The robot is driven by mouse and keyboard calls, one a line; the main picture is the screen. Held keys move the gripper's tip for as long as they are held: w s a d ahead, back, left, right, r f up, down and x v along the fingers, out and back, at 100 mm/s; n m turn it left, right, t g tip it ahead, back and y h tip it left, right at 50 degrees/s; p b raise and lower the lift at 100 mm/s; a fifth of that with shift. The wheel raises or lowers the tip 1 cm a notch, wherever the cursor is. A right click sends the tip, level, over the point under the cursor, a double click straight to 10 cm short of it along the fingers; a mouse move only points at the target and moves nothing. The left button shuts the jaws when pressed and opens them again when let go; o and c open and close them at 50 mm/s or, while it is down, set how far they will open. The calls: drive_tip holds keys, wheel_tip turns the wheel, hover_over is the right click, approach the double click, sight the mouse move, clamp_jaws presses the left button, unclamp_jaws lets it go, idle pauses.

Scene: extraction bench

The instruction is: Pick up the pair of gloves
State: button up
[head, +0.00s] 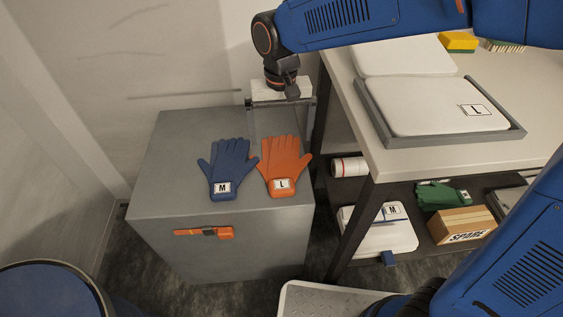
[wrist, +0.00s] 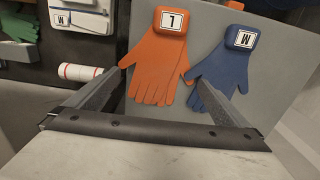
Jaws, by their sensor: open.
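An orange glove (head: 284,164) labelled L and a blue glove (head: 229,167) labelled M lie side by side on top of a grey cabinet (head: 175,150). Their fingers point to the back in the head view. In the wrist view, the orange glove (wrist: 160,65) is at the middle and the blue glove (wrist: 228,68) is to its right, both beyond my fingers. My gripper (head: 280,122) is over the back right of the cabinet, behind the orange glove. It is open and empty, with its two fingers wide apart in the wrist view (wrist: 163,95).
A bench (head: 430,155) stands at the right with a white item labelled L in a grey tray (head: 515,135). Its lower shelf holds a white roll (head: 350,167), a white case (head: 375,236), a green glove (head: 435,196) and a cardboard box (head: 461,224). An orange handle (head: 203,232) is on the cabinet front.

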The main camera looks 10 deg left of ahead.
sight(282, 161)
drive_tip(key=shift+d+f, duration=0.2)
drive_tip(key=shift+f, duration=4.6)
drive_tip(key=c, duration=0.9)
